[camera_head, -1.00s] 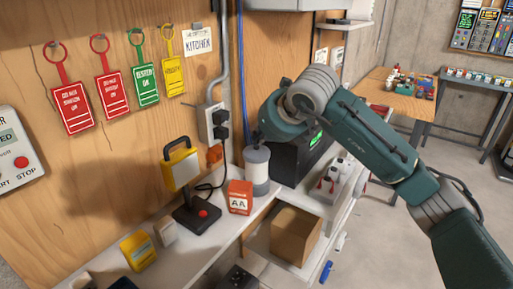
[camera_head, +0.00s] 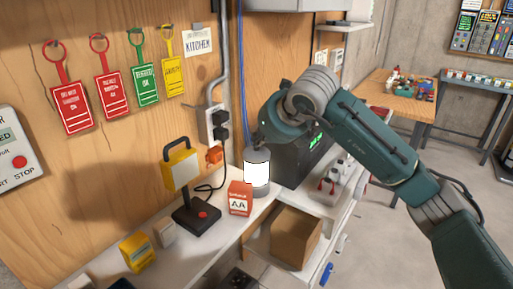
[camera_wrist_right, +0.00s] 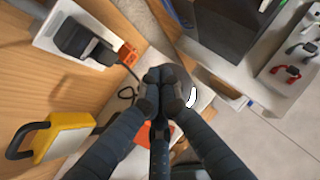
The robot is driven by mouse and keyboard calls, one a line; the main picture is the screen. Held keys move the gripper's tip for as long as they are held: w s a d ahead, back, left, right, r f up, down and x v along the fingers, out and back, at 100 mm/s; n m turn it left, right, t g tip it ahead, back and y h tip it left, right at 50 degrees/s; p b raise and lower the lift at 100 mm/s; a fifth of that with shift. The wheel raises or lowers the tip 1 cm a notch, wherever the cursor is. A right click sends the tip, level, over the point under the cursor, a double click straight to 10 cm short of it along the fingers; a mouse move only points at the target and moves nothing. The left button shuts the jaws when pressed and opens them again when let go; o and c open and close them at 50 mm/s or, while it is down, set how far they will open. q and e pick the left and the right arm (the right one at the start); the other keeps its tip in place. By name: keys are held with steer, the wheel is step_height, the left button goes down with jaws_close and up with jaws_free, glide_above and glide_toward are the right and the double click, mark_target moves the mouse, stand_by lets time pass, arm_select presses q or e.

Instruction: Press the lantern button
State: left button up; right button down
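The lantern (camera_head: 257,174) is a grey-capped cylinder with a glowing white middle. It stands upright on the white shelf, behind the orange-red AA box. My right arm reaches over it from the right. The right gripper (camera_head: 257,141) is at the lantern's top, mostly hidden by its own wrist in the head view. In the right wrist view the right gripper's fingers (camera_wrist_right: 166,84) are drawn together with nothing seen between them. They cover most of the lantern, and only a bright piece of it (camera_wrist_right: 191,97) shows beside them. The button is hidden. My left gripper is not in view.
A yellow work light (camera_head: 181,168) and a black base with a red button (camera_head: 197,214) stand left of the lantern. The AA box (camera_head: 240,198) is in front. A black device (camera_head: 297,155) is close on the right. An outlet with plugs (camera_head: 217,125) is on the wall behind.

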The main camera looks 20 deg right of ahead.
mark_target(259, 150)
steer(key=shift+r, duration=0.6)
steer(key=shift+r, duration=0.1)
steer(key=shift+r+p, duration=1.55)
steer(key=shift+r, duration=0.9)
